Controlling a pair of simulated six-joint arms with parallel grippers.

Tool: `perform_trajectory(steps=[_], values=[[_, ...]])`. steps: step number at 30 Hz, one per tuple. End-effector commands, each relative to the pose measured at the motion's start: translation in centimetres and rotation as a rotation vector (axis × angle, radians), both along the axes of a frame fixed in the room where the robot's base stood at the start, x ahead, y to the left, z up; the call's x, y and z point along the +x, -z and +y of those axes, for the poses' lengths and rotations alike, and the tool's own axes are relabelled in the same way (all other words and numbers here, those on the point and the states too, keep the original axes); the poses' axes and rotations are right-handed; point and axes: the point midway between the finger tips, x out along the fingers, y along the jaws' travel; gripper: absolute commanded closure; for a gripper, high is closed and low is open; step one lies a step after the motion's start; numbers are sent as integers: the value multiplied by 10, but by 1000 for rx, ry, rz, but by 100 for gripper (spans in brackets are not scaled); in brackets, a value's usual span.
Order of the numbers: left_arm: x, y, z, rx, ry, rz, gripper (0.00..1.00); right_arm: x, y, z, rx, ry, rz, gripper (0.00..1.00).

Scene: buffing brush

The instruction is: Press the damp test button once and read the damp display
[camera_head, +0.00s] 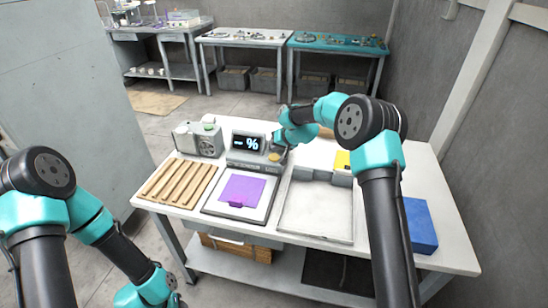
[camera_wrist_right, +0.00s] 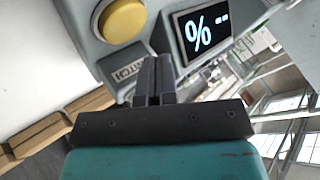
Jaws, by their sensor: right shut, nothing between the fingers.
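The damp meter (camera_head: 240,160) is a grey box on the white table, and its dark display (camera_head: 248,143) shows dashes and a % sign, no number. In the right wrist view the display (camera_wrist_right: 203,34) also shows dashes and %. The round yellow button (camera_wrist_right: 122,20) sits on the box beside the display; it is small in the head view (camera_head: 274,157). My right gripper (camera_wrist_right: 154,78) is shut and empty, its tips over the box near the label, apart from the button in the picture. My left arm is low at the left; its gripper is out of view.
A purple sheet (camera_head: 242,190) lies on a pad in front of the meter. Wooden strips (camera_head: 178,182) lie at left, with a grey device (camera_head: 199,139) behind. A shallow white tray (camera_head: 318,212) is to the right, and a blue block (camera_head: 420,226) is at the right edge.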

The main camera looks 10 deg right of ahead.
Motion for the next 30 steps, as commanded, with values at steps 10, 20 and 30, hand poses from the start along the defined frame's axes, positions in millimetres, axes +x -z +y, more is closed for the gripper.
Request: perform_trajectory(steps=[10,20,30], values=[[0,0,0,0,0,0,62,0,17,0,0,1,-1,100],[0,0,0,0,0,0,62,0,16,0,0,1,-1,100],[0,0,0,0,0,0,62,0,16,0,0,1,-1,100]])
